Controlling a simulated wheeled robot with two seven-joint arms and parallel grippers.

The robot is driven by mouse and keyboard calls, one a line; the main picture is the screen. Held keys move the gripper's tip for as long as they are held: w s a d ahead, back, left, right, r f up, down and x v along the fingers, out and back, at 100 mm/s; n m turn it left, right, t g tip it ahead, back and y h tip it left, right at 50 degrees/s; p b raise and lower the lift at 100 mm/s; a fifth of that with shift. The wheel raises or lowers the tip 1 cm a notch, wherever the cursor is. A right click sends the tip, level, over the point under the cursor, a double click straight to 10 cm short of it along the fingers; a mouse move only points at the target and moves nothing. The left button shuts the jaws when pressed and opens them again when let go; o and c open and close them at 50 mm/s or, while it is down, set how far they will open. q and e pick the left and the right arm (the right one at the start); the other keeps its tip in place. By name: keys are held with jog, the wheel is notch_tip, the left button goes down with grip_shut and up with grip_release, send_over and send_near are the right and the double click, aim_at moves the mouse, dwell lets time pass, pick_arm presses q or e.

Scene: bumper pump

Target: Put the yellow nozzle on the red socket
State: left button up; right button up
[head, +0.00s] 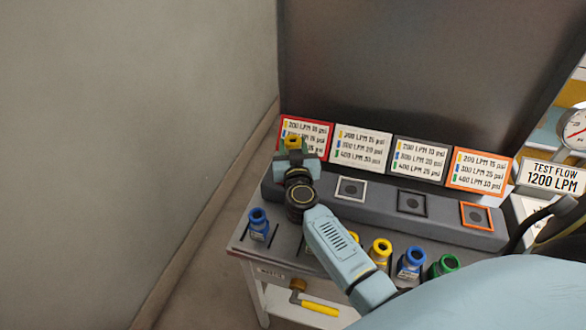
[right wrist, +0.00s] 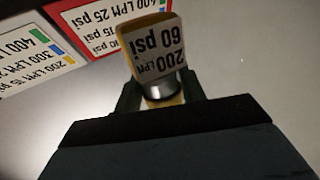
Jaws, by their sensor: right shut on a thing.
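My right gripper (head: 293,152) is shut on the yellow nozzle (head: 293,142) at the left end of the grey block. In the right wrist view the nozzle (right wrist: 155,52) stands between the fingers, with a "200 LPM 60 psi" tag facing the camera. The red-framed card (head: 319,128) stands behind the gripper and also shows in the right wrist view (right wrist: 98,32). The red socket is hidden behind my right gripper and arm, so I cannot tell whether the nozzle touches it. My left gripper is not in view.
The grey block (head: 440,225) bears white (head: 350,189), black (head: 411,203) and orange (head: 475,215) framed sockets. In front stand blue (head: 258,224), yellow (head: 381,251), another blue (head: 412,263) and green (head: 446,265) nozzles. A dark panel (head: 420,70) rises behind the cards.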

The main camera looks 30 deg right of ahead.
jog(key=shift+f+b, duration=1.55)
jog(key=shift+f, duration=0.75)
jog(key=shift+f, duration=0.15)
jog(key=o, duration=1.1)
jog(key=shift+f, duration=0.1)
jog(key=shift+o, duration=0.2)
jog(key=shift+r, duration=0.3)
jog(key=p+v, duration=0.2)
jog(key=v, duration=1)
